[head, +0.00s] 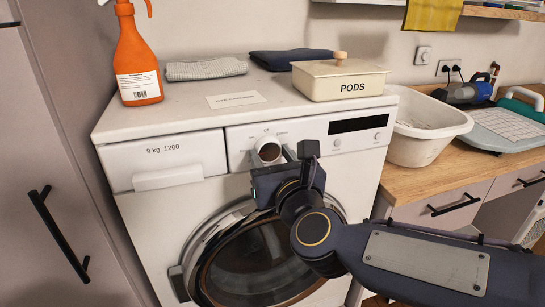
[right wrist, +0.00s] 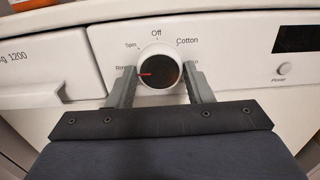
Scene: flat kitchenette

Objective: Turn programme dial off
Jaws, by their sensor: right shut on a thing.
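The programme dial (head: 268,150) is a round knob with a white rim and dark face on the front panel of the white washing machine (head: 165,222). In the right wrist view the dial (right wrist: 159,67) has a red pointer aimed left, toward the partly hidden label that starts "Rin". "Off" is printed straight above the dial, "Spin" at upper left and "Cotton" at upper right. My right gripper (head: 282,163) is at the dial. In the wrist view its fingers (right wrist: 160,76) sit on the dial's left and right sides, shut on it. My left gripper is not in view.
A detergent drawer (right wrist: 43,82) is left of the dial; a small power knob (right wrist: 284,69) and dark display (right wrist: 297,38) are right. An orange spray bottle (head: 137,60), folded cloths (head: 206,69) and a PODS box (head: 339,81) stand on top. A white basin (head: 424,135) is at right.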

